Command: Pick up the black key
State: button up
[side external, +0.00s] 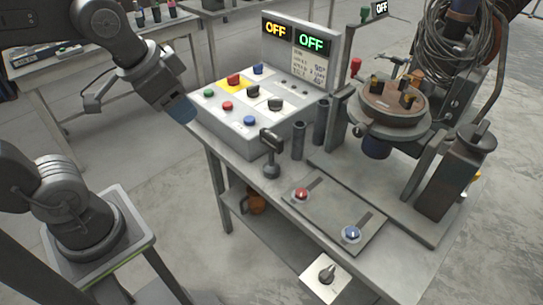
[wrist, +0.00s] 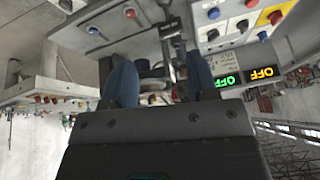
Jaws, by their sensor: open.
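A black upright piece with a short crosswise top (side external: 270,152) stands on a round base at the table's front edge, below the control box. It may be the black key, but I cannot tell for sure. A similar dark-topped metal piece (wrist: 170,48) shows ahead of the fingers in the wrist view. My gripper (side external: 181,108) is at the left of the control box, raised and apart from the upright piece. In the wrist view its two blue fingers (wrist: 161,82) are spread, with nothing seen held between them.
The control box (side external: 245,140) carries several coloured buttons, black knobs and two OFF displays (side external: 293,35). Two dark upright tubes (side external: 310,130) stand right of the upright piece. A plate with red and blue knobs (side external: 325,225) lies in front. Auger machinery (side external: 395,105) stands at the right.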

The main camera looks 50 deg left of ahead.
jog(key=w+m+g, duration=0.3)
jog(key=w+m, duration=0.5)
jog(key=w, duration=0.4)
jog(key=m+g, duration=0.2)
jog(key=m, duration=0.5)
send_over(272, 134)
notch_tip(272, 134, down, 8)
jog(key=f, duration=0.7)
jog(key=shift+w+d+f, duration=0.15)
jog(key=shift+w+f, duration=0.15)
jog(key=shift+w, duration=0.05)
jog(key=shift+s+a+f, duration=0.1)
jog(key=shift+s+f, duration=0.1)
jog(key=shift+f, duration=1.15)
jog(key=shift+s+a+f, duration=0.1)
jog(key=shift+s+f, duration=0.1)
jog(key=shift+f, duration=1.15)
grip_shut()
